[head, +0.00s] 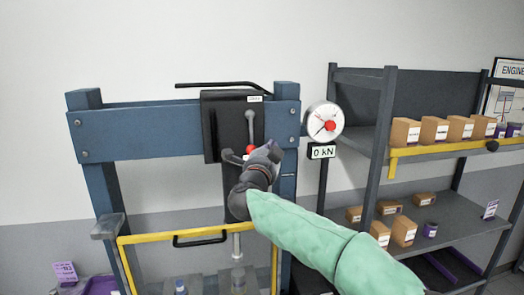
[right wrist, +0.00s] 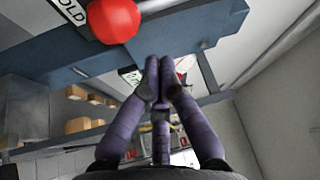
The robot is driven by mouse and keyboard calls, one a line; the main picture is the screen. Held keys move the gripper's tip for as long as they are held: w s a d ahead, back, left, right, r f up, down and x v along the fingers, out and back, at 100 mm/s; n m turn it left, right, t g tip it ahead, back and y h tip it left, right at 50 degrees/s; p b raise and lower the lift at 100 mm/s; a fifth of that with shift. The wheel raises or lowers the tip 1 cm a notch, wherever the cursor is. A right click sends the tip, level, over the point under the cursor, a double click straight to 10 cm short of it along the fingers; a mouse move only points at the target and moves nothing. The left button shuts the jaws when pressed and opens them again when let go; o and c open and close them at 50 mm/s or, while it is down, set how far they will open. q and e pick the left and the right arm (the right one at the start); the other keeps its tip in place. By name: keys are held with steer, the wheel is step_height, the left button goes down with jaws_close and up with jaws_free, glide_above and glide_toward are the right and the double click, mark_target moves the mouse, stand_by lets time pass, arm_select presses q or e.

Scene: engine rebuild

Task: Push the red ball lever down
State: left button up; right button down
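The red ball (head: 250,149) sits at the lower end of a grey lever (head: 249,125) on the black box of the blue press. In the right wrist view the red ball (right wrist: 114,19) is large at the upper left, beside a label reading "OLD", cut off by the frame edge. My right gripper (head: 262,156) is at the ball, overlapping its lower part in the head view. In the right wrist view its fingertips (right wrist: 158,72) are together with nothing between them, and appear apart from the ball. I cannot tell whether any part of the gripper touches it. My left gripper is not in view.
The blue press frame (head: 150,132) surrounds the box, with a yellow-edged guard (head: 180,235) below. A gauge (head: 325,121) and a "0 kN" display (head: 322,151) are on its right. Shelves (head: 455,213) with several boxes stand further right. A black bar (head: 222,85) juts out above.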

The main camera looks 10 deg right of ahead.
steer(key=r+b+v, duration=0.1)
steer(key=v, duration=0.8)
steer(key=shift+s+d+f+b, duration=0.15)
steer(key=shift+s+f+b, duration=0.2)
steer(key=shift+s, duration=0.25)
steer(key=shift+r, duration=0.1)
